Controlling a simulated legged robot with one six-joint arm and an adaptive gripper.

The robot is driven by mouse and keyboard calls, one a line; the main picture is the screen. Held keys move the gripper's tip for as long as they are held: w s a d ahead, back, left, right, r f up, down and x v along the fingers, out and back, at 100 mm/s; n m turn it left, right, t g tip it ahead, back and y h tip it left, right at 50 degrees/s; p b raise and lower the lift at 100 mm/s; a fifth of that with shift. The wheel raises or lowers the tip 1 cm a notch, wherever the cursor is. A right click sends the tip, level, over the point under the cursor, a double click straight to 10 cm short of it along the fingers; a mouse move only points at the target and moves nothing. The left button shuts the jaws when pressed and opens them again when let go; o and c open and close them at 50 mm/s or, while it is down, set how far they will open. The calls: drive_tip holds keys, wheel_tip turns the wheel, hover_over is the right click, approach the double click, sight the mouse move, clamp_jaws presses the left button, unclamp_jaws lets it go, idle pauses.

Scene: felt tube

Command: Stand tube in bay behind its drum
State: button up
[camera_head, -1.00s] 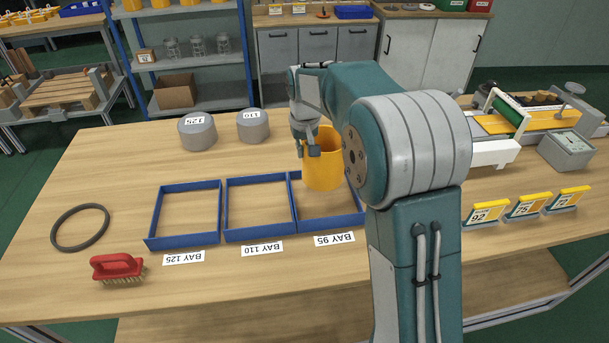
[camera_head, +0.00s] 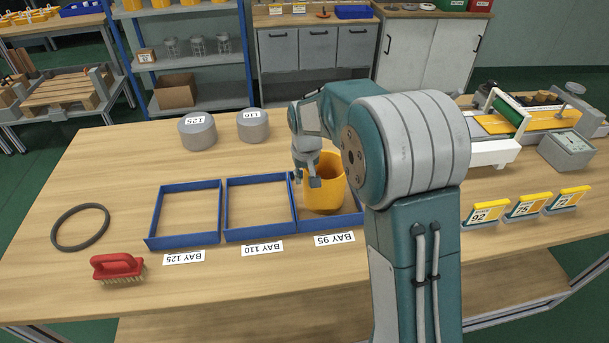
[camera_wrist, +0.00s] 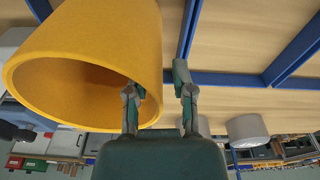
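The yellow felt tube (camera_head: 324,188) is upright inside the blue frame of BAY 95 (camera_head: 347,222), the right-hand bay. It looks lowered to the table, though its foot is partly hidden. My gripper (camera_head: 310,180) is at the tube's left side, pointing down. In the wrist view, the tube (camera_wrist: 90,45) fills the upper left, and my gripper (camera_wrist: 158,88) straddles its wall, one finger inside the mouth and one outside. Gaps show beside the wall, so the fingers look open. Grey drums marked 125 (camera_head: 197,131) and 110 (camera_head: 253,125) stand behind the bays; no 95 drum is visible.
BAY 125 (camera_head: 151,221) and BAY 110 (camera_head: 228,209) are empty. A black ring (camera_head: 57,243) and a red brush (camera_head: 118,268) lie at the left. Number cards (camera_head: 487,212) stand at the right, before a machine with a green roller (camera_head: 508,109). My arm hides the table behind BAY 95.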

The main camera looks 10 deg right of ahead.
drive_tip(key=shift+r, duration=0.1)
wheel_tip(320, 180, up, 12)
drive_tip(key=s, duration=0.2)
drive_tip(key=s+d+r+t, duration=0.1)
drive_tip(key=s+d+r, duration=0.15)
drive_tip(key=s, duration=0.45)
drive_tip(key=s+d+r+t, duration=0.1)
drive_tip(key=s+r, duration=0.3)
drive_tip(key=s, duration=0.2)
drive_tip(key=s+d+f+t, duration=0.1)
drive_tip(key=s+f, duration=0.1)
drive_tip(key=s, duration=0.6)
drive_tip(key=s+d+f+m+t, duration=0.1)
drive_tip(key=s, duration=0.6)
drive_tip(key=shift+s+f, duration=0.35)
drive_tip(key=shift+s, duration=0.05)
drive_tip(key=shift+a, duration=0.1)
